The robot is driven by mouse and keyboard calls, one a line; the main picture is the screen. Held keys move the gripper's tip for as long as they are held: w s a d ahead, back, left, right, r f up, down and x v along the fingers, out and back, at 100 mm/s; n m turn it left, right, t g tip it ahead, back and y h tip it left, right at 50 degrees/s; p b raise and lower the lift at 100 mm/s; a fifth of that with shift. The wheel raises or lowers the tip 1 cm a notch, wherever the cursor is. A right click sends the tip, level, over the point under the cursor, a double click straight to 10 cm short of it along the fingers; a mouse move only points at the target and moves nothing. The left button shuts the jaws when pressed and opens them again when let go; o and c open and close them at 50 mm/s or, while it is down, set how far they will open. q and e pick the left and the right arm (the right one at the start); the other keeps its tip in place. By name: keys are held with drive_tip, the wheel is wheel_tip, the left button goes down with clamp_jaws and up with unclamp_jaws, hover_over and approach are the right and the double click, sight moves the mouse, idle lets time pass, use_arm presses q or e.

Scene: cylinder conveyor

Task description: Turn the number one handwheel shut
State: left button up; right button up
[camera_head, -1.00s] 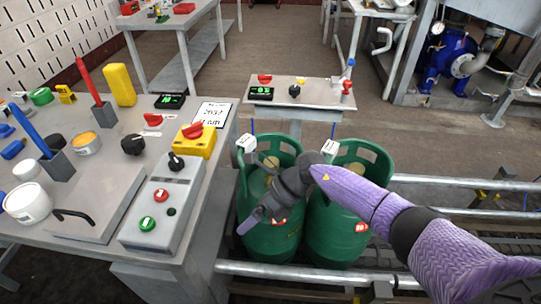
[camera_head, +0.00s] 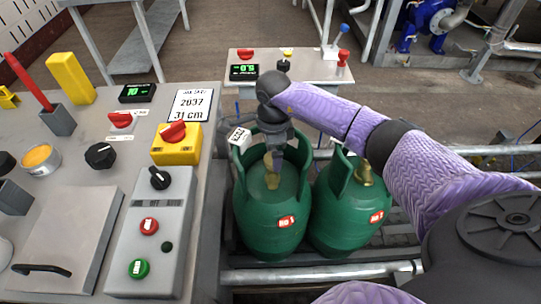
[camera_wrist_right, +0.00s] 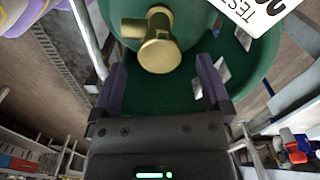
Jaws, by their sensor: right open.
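Two green gas cylinders stand side by side on the conveyor, the left cylinder (camera_head: 270,222) and the right cylinder (camera_head: 348,220). The left one has a brass valve (camera_head: 271,179) inside its collar; the right one also has a brass valve (camera_head: 364,172). I cannot read which is number one. My right gripper (camera_head: 275,158) points down into the left cylinder's collar over its valve. In the right wrist view, the open fingers (camera_wrist_right: 160,72) lie either side of a brass valve (camera_wrist_right: 158,45) with a round end, apart from it. My left gripper is out of view.
A white test tag (camera_head: 239,138) hangs by the left collar, and a tag (camera_wrist_right: 252,12) shows close in the wrist view. The control table (camera_head: 75,150) is at left, a small panel table (camera_head: 305,70) behind. Conveyor rails (camera_head: 330,272) run in front.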

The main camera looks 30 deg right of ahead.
drive_tip(key=shift+f, duration=0.9)
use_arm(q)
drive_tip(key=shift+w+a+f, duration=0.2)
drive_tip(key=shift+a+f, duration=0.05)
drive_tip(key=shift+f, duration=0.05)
use_arm(e)
drive_tip(key=shift+c, duration=0.4)
drive_tip(key=c, duration=1.2)
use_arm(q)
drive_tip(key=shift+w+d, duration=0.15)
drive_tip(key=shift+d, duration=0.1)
